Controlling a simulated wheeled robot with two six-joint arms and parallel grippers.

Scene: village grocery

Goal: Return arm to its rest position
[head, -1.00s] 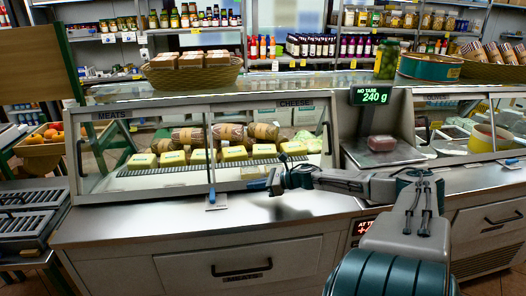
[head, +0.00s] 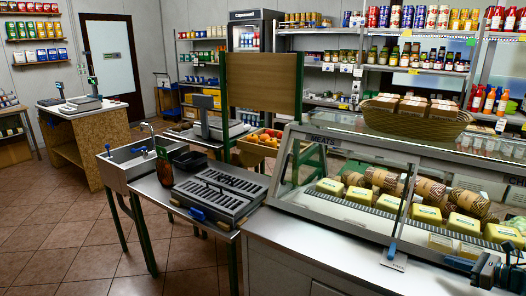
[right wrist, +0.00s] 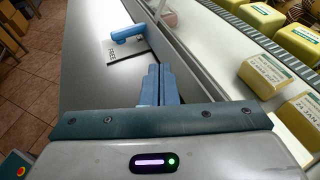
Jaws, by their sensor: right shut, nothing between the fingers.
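My right gripper (head: 462,263) shows at the lower right edge of the head view, in front of the meats and cheese case. Its two blue fingers (right wrist: 159,84) are shut together with nothing between them in the right wrist view. They are over the steel counter top (right wrist: 95,75), close to the case's front glass. Most of my right arm is outside the head view. My left gripper is not in view.
A blue-handled piece (head: 391,250) stands on the counter near the gripper; it also shows in the right wrist view (right wrist: 128,33). Yellow cheese packs (head: 385,202) sit inside the case. A slatted rack (head: 220,190) and a sink (head: 135,160) stand left, with open tiled floor beyond.

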